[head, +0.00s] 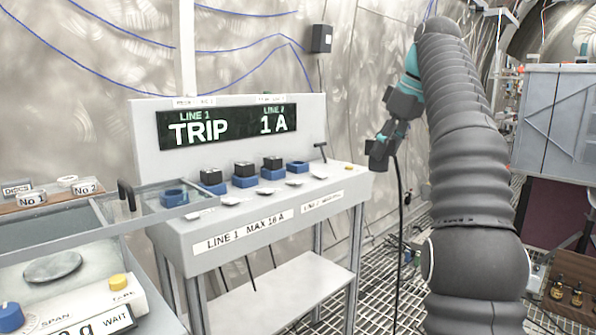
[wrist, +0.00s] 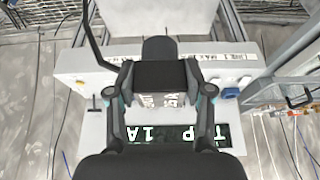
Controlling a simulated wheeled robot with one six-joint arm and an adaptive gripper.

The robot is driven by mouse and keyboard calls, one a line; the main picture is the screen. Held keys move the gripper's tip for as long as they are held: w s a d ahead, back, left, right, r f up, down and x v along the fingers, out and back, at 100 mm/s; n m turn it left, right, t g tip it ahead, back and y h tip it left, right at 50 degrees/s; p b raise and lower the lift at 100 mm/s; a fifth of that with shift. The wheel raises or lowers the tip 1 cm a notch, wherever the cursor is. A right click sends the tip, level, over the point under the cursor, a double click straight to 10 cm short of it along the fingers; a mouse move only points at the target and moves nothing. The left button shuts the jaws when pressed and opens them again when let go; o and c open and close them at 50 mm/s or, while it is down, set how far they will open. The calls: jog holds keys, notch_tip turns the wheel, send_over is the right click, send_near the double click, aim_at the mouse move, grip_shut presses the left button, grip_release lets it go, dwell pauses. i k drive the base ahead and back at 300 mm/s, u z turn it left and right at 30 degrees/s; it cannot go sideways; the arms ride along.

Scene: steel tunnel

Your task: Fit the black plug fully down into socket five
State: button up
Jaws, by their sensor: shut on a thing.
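My gripper (head: 388,138) is raised right of the socket bench. In the wrist view it (wrist: 160,82) is shut on a black plug (wrist: 160,73) with white lettering, which also shows in the head view (head: 377,154). A black cord (head: 401,200) hangs from it. A row of blue sockets runs along the bench top. The rightmost blue socket (head: 298,167) is empty, and so is the leftmost (head: 173,198). The three between them hold black plugs (head: 243,169). Socket numbers are too small to read. The held plug is apart from every socket.
The bench (head: 283,222) carries a display (head: 222,127) reading LINE 1 TRIP and LINE 2 1 A. A glass-sided scale (head: 50,268) stands at left. A grey cabinet (head: 555,115) stands at right.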

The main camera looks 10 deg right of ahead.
aim_at(299, 170)
jog(key=i, duration=1.45)
